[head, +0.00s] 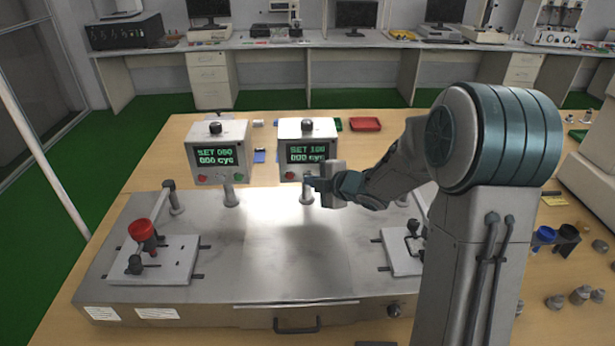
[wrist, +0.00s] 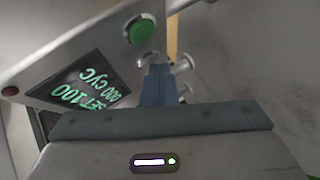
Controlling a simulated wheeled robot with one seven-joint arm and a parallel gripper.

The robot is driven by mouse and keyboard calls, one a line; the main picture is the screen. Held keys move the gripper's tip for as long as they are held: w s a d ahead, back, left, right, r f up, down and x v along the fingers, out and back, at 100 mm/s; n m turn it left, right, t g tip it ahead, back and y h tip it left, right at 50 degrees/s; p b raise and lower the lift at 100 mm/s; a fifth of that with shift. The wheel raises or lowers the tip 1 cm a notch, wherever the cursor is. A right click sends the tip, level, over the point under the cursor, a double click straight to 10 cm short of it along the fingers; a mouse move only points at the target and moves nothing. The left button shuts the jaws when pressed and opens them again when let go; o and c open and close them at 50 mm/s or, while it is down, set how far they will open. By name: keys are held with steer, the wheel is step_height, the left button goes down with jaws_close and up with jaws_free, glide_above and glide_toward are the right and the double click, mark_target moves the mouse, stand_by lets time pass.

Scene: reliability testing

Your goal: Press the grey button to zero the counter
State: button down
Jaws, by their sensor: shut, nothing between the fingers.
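The right counter box (head: 318,131) reads SET 100 and 000 cyc, with a red button (head: 290,176) at its lower left. The left counter box (head: 236,132) reads SET 080 and 000 cyc, with a red button (head: 203,178) and a green button (head: 239,177). My gripper (head: 311,183) is shut and empty, at the lower front edge of the right box, covering part of it. In the wrist view, the shut fingers (wrist: 157,82) lie beside the display, near a green button (wrist: 141,30). I cannot clearly make out the grey button; whether the fingers touch the panel is unclear.
A grey metal test bench (head: 262,262) lies below the boxes, with a red-topped fixture (head: 142,230) at left. Posts stand at its back edge. A red tray (head: 366,124) lies behind.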

steer(key=shift+s, duration=0.8)
steer(key=shift+b, duration=0.3)
steer(key=s+b, duration=0.1)
steer(key=s, duration=0.4)
stand_by(0.3)
